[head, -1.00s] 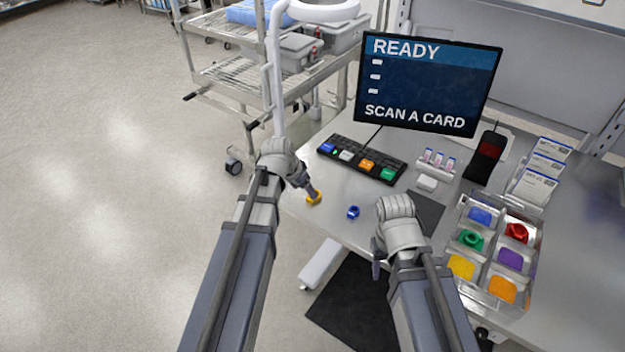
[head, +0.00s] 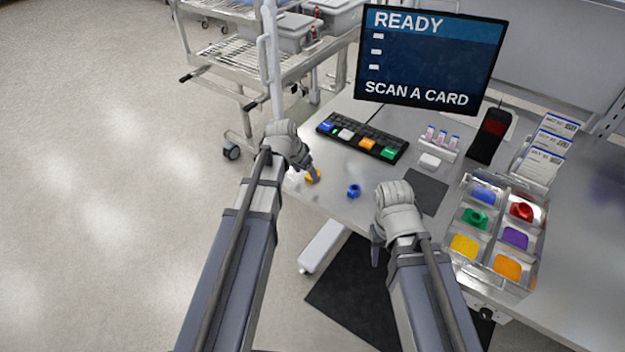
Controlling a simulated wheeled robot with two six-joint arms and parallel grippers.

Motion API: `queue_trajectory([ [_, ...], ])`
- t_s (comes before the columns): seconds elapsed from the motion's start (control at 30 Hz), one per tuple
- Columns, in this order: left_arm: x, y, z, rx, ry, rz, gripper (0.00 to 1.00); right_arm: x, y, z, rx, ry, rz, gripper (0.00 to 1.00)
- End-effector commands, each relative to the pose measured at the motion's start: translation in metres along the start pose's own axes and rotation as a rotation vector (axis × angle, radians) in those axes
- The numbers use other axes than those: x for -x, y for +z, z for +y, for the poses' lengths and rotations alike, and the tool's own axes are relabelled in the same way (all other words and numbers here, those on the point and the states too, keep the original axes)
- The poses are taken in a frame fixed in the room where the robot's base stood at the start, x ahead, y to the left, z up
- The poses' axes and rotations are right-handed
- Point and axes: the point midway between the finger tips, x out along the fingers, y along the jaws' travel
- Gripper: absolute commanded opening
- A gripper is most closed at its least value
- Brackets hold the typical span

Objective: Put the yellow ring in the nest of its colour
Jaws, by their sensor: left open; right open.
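The yellow ring (head: 314,178) lies on the table near its left front edge. My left gripper (head: 310,172) is open and right at the ring, its fingers pointing down and partly covering it. Whether the fingers touch the ring cannot be told. The yellow nest (head: 464,246) is in the front left compartment of the clear tray (head: 537,262) at the right, and no ring shows in it. My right gripper (head: 376,254) is open and empty at the table's front edge, left of the tray; its fingers are mostly hidden.
A blue ring (head: 354,191) lies on the table between my grippers. Green (head: 475,217) and red (head: 522,211) rings sit in their nests. A keyboard (head: 362,139), monitor (head: 430,58), vial rack (head: 439,145) and scanner (head: 490,136) stand behind. A cart (head: 240,75) is at the back left.

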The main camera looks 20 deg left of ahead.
Motion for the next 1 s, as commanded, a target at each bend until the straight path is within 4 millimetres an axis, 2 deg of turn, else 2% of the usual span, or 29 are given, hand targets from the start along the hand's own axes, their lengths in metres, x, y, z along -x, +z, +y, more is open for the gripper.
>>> queue_trajectory([
  [0.03, -0.014, 0.000, -0.002, -0.001, 0.000, 0.000, 0.73, -0.013, -0.001, -0.001, 0.000, 0.000, 0.000, 0.50],
  [0.17, -0.028, 0.000, -0.001, -0.001, 0.000, 0.000, 0.73, -0.026, -0.002, -0.003, 0.000, 0.000, 0.000, 0.50],
  [0.47, -0.029, -0.001, -0.001, 0.001, 0.000, 0.000, 0.73, -0.026, -0.002, -0.003, 0.000, 0.000, 0.000, 0.50],
  [1.0, -0.029, -0.001, -0.001, 0.001, 0.000, 0.000, 0.13, -0.026, -0.002, -0.003, 0.000, 0.000, 0.000, 0.50],
])
